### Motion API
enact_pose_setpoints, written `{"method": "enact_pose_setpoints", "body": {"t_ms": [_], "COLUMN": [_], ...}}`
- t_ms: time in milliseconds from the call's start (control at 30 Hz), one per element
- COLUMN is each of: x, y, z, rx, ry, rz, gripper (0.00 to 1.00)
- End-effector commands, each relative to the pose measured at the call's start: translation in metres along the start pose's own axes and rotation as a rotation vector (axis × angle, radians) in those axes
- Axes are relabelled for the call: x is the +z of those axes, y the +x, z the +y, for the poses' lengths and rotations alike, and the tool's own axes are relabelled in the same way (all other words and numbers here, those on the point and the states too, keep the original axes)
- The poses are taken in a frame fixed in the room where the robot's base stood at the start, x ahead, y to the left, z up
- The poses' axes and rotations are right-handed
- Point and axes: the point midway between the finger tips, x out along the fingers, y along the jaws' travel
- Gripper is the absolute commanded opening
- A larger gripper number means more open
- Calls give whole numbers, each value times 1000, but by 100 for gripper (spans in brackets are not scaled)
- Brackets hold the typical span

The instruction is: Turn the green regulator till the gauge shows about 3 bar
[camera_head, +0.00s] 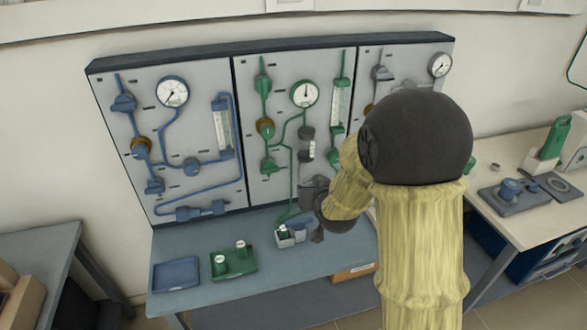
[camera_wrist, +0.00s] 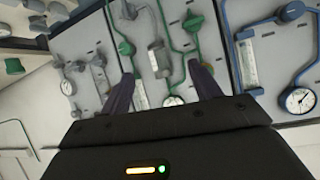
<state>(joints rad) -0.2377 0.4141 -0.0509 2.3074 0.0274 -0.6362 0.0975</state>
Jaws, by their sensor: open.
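The green-piped panel section (camera_head: 285,75) is the middle of three on the wall board. Its green regulator (camera_head: 265,128), with a brass-coloured ring, sits on the left pipe. The gauge (camera_head: 305,94) is up and right of it; its needle points roughly straight up, but the numbers are too small to read. My gripper (camera_head: 318,195) is low in front of this section, right of and below the regulator. In the wrist view my gripper (camera_wrist: 161,72) is open and empty, fingers toward the panel.
A blue-piped section (camera_head: 175,140) is on the left, and a grey-piped one, mostly behind my arm, is on the right. The bench (camera_head: 210,300) below carries a blue tray (camera_head: 177,274), a green tray with two pieces (camera_head: 235,268) and a small box (camera_head: 290,238).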

Motion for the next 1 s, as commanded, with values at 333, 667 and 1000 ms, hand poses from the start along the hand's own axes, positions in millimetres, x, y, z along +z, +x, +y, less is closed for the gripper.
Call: {"method": "enact_pose_setpoints", "body": {"t_ms": [333,667,1000], "x": [83,134,135], "y": [-120,-204,-205], "z": [58,70,70], "rx": [107,135,135], "ry": [27,50,50], "rz": [-517,-814,-820], "gripper": [63,63,41]}}
